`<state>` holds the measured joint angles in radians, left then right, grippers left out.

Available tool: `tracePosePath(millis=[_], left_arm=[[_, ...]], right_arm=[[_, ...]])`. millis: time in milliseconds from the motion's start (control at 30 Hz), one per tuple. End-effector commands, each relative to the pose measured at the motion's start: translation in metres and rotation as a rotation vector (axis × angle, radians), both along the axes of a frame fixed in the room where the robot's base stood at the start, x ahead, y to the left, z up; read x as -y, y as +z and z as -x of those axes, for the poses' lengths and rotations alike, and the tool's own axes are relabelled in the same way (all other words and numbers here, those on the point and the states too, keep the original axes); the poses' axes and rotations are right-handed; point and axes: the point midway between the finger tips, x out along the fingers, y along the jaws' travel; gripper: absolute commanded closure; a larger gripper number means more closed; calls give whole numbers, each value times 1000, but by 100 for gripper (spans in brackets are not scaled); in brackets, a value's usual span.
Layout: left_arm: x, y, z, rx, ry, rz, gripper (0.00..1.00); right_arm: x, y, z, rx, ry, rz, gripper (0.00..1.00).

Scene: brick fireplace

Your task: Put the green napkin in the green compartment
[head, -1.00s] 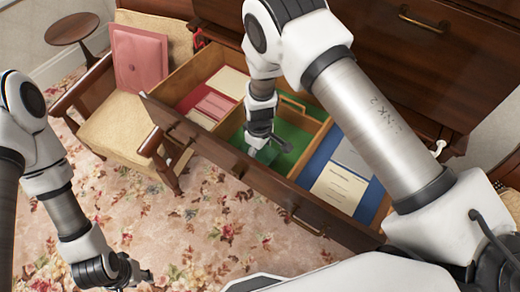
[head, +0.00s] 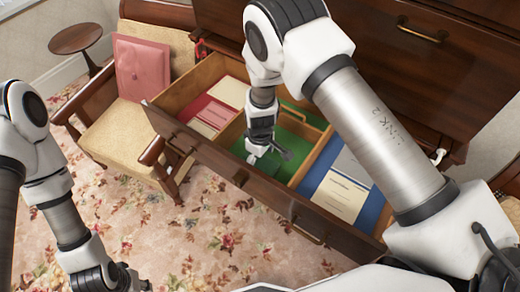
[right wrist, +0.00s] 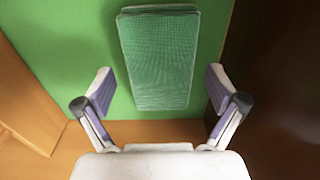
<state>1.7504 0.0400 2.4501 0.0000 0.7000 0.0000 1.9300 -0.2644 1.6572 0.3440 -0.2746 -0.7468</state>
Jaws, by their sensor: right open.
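The green napkin (right wrist: 160,58) is a folded, textured rectangle in the right wrist view. It lies on the green floor of the green compartment (right wrist: 75,60), which is the middle section of the open drawer in the head view (head: 296,152). My right gripper (head: 269,156) reaches down into this compartment. In the right wrist view its fingers (right wrist: 160,92) are spread wide, on either side of the napkin and apart from it. The napkin is not clearly visible in the head view behind the gripper. My left gripper (head: 135,284) is low at the left, partly cut off by the frame edge.
The drawer has a red compartment (head: 190,112) with pink and cream items on the left. A blue compartment (head: 372,208) with a grey and a cream booklet is on the right. Wooden dividers separate them. A chair with a pink cushion (head: 141,68) stands left of the drawer.

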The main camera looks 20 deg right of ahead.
Motion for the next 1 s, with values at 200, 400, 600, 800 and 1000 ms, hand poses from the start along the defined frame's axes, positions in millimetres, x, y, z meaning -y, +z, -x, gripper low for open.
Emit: tracePosePath(millis=[200,400,600,800,1000], left_arm=[[0,-18,0,0,0,0,64],[0,-26,0,-1,0,0,64],[0,-26,0,0,0,0,64],[0,-25,0,0,0,0,64],[0,-9,0,0,0,0,64]], right_arm=[[0,54,-1,5,0,1,5],[0,94,0,1,0,0,5],[0,105,1,-1,0,0,5],[0,105,0,-1,0,0,5],[1,121,1,-1,-1,0,5]])
